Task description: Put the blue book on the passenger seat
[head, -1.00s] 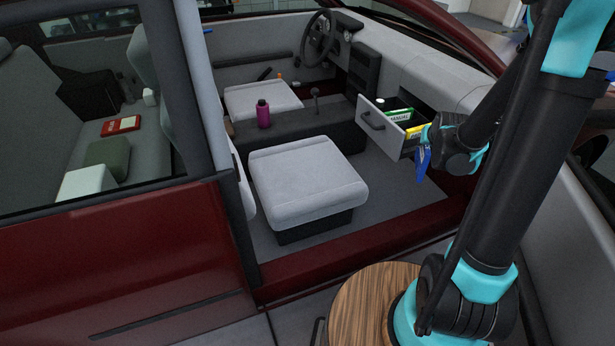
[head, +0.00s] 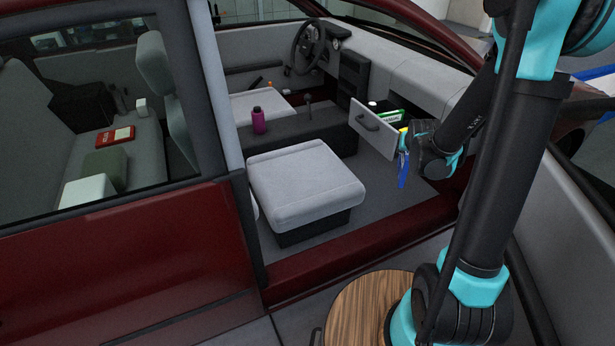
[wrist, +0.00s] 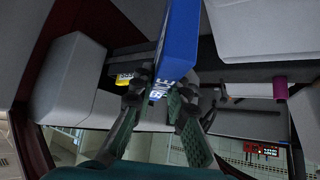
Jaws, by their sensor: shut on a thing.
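The blue book (head: 403,167) hangs from my gripper (head: 408,142) just in front of the open glove-box drawer (head: 374,132) in the head view. In the wrist view my gripper (wrist: 158,100) is shut on the end of the blue book (wrist: 180,38), whose spine lettering shows between the fingers. The arm hides part of the book in the head view. The passenger seat (head: 305,185) is the light grey cushion left of the book, with its top bare. The book is apart from the seat.
A green item (head: 391,115) and a yellow item (wrist: 124,79) are in the drawer. A magenta bottle (head: 258,120) stands on the dark centre console (head: 295,135). The door sill (head: 350,236) runs along the front. A red book (head: 115,136) lies on the rear seat.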

